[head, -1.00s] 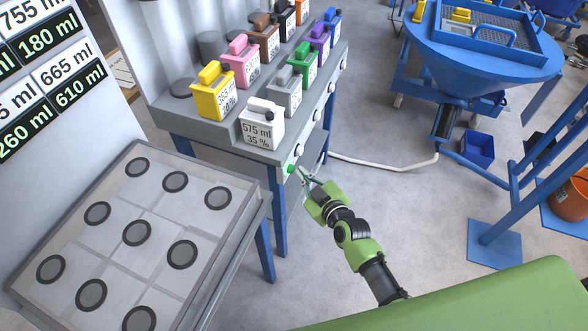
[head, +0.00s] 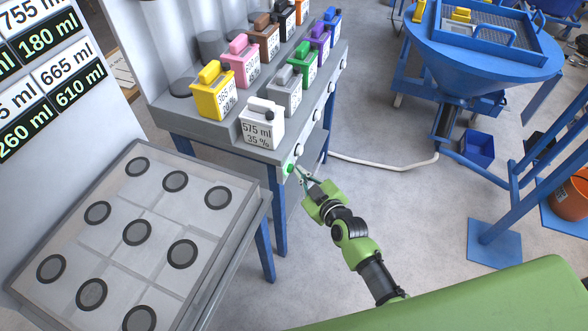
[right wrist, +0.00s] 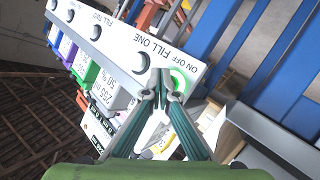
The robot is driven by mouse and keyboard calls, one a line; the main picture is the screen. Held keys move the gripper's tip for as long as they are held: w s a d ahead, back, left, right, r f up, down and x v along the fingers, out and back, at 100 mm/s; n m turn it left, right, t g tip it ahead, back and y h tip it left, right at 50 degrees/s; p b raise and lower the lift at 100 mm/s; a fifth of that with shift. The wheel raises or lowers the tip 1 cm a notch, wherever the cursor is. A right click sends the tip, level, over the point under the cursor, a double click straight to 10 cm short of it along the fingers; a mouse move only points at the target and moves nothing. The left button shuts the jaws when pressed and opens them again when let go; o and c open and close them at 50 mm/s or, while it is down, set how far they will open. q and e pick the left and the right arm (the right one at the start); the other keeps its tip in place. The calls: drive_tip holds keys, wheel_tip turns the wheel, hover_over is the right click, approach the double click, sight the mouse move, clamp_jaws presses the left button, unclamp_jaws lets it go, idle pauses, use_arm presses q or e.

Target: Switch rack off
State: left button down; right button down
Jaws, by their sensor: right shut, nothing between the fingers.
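The rack (head: 225,125) is a grey bench on blue legs with colored canisters on it. Its on/off button is a green-lit round button (head: 290,169) at the near end of the front strip. In the right wrist view the button (right wrist: 180,82) shows as a green ring beside the "ON OFF" label. My right gripper (head: 301,172) is shut and empty, its fingertips close to the button. In the right wrist view its tips (right wrist: 162,82) partly cover the ring's left side. I cannot tell whether they touch it. My left gripper is not in view.
Several white fill buttons (head: 299,150) line the same strip. A tray table with round dark rings (head: 137,232) stands at the left. A blue hopper (head: 480,55) stands at the back right. The floor (head: 400,190) right of the rack is mostly clear.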

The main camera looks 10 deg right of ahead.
drive_tip(key=shift+a, duration=0.15)
idle(0.4)
drive_tip(key=shift+w+a, duration=0.2)
drive_tip(key=shift+a, duration=0.05)
drive_tip(key=shift+r, duration=0.1)
drive_tip(key=shift+s+d+p, duration=0.15)
drive_tip(key=shift+d+p, duration=0.1)
drive_tip(key=shift+p, duration=0.1)
idle(0.3)
drive_tip(key=s+d+p, duration=0.1)
drive_tip(key=s+d, duration=0.2)
drive_tip(key=d, duration=0.2)
drive_tip(key=shift+s, duration=0.25)
idle(0.5)
